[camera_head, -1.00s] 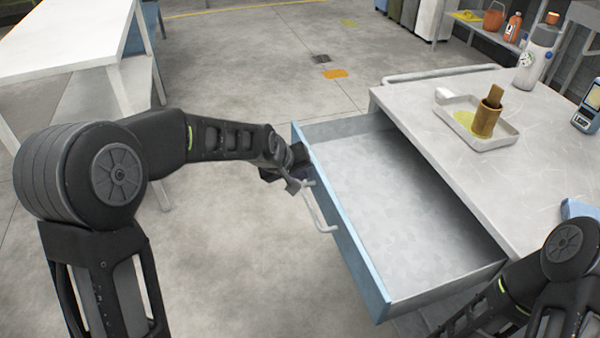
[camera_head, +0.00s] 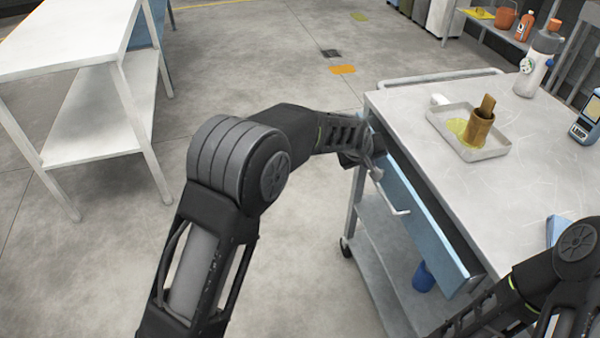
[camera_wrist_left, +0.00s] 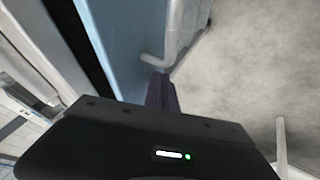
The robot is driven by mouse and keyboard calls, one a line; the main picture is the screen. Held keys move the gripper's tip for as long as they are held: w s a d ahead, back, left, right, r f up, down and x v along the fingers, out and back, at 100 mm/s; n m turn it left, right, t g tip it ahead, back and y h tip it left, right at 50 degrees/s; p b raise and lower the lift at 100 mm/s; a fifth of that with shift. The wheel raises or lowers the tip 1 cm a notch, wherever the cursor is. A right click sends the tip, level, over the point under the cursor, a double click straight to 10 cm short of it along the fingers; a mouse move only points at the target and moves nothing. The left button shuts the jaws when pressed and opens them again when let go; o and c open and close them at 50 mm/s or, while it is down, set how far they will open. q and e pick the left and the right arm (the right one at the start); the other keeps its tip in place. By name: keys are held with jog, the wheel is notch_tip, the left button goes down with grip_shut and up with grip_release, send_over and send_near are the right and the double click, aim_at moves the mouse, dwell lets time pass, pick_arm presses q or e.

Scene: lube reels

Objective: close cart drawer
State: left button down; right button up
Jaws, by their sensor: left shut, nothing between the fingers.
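The cart drawer (camera_head: 425,215) has a blue front and sits almost flush in the cart (camera_head: 400,92), with a narrow dark gap along its top edge. The gap also shows as a black strip beside the blue drawer front in the left wrist view (camera_wrist_left: 120,30). The grey bar handle (camera_head: 402,205) is on the drawer front. My left gripper (camera_head: 374,168) is shut and empty at the far end of the front, by the handle. In the left wrist view its fingertips (camera_wrist_left: 160,88) are close to the handle's end (camera_wrist_left: 152,60); contact is unclear. My right gripper is out of view.
A tray (camera_head: 468,150) with a brown cup, a white bottle (camera_head: 538,65) and a device (camera_head: 586,122) stand on the cart top. A blue container (camera_head: 424,277) is below the drawer. A white table (camera_head: 70,45) stands left, with clear floor between.

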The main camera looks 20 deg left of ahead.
aim_at(385, 158)
pick_arm(q)
jog(key=w+d, duration=0.2)
jog(key=d, duration=0.1)
jog(key=shift+w+d, duration=0.15)
jog(key=shift+d, duration=0.1)
jog(key=shift+w+d+r, duration=0.15)
jog(key=shift+d, duration=0.1)
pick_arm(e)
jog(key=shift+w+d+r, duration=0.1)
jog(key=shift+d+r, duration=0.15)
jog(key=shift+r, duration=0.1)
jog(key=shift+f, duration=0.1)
